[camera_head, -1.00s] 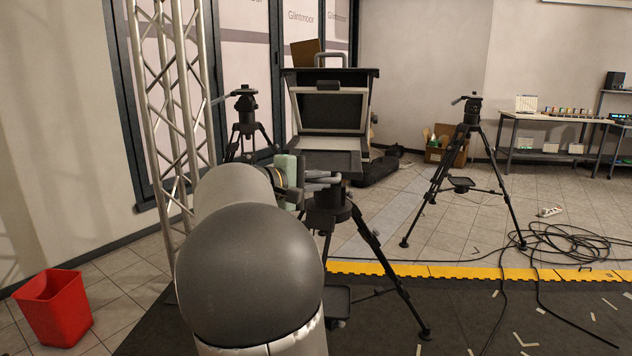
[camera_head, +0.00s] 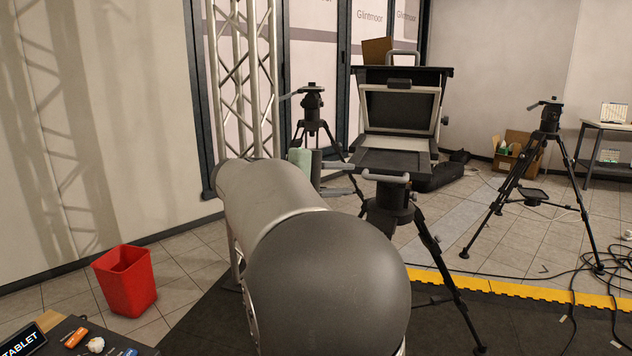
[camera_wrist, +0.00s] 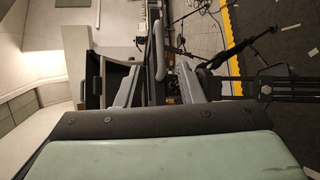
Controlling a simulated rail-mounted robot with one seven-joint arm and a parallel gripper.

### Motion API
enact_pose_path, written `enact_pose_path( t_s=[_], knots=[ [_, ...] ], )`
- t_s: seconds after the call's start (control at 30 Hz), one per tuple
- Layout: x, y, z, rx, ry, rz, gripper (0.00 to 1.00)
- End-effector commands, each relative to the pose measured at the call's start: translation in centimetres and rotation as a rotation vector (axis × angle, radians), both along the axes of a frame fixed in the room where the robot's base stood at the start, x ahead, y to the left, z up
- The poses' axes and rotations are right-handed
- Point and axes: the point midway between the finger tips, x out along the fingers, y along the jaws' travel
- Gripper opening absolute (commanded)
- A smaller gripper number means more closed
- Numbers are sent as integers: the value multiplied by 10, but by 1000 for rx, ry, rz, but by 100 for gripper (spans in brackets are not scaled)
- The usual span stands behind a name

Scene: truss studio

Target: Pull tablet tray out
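The teleprompter (camera_head: 400,108) stands on a black tripod, with its dark tablet tray (camera_head: 392,161) lying flat below the framed glass. A pale grey handle (camera_head: 386,177) is on the tray's front edge; it also appears as a pale curved bar (camera_wrist: 161,52) in the wrist view. My gripper (camera_head: 350,178) is just left of the handle in the head view, partly hidden behind my arm. Its two grey fingers stand apart in the wrist view (camera_wrist: 158,84). I see nothing held, and I cannot tell the exact gap to the handle.
A red bin (camera_head: 125,280) stands on the floor at left. A table corner with a TABLET sign (camera_head: 22,341) and small items is at lower left. A truss (camera_head: 240,75) and two more tripods (camera_head: 313,115) (camera_head: 530,165) stand nearby. Cables (camera_head: 590,262) lie at right.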

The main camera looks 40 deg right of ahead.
Motion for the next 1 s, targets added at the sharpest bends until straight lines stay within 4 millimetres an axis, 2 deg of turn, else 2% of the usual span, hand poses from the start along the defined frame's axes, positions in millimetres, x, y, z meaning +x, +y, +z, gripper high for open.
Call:
enact_pose_path(
  t_s=[0.1, 0.33, 1.0],
  knots=[
    [7, 25, 4, 0, -2, 4, 34],
    [12, 51, 8, 0, -1, 1, 34],
    [12, 55, 7, 8, 0, 2, 34]
  ],
)
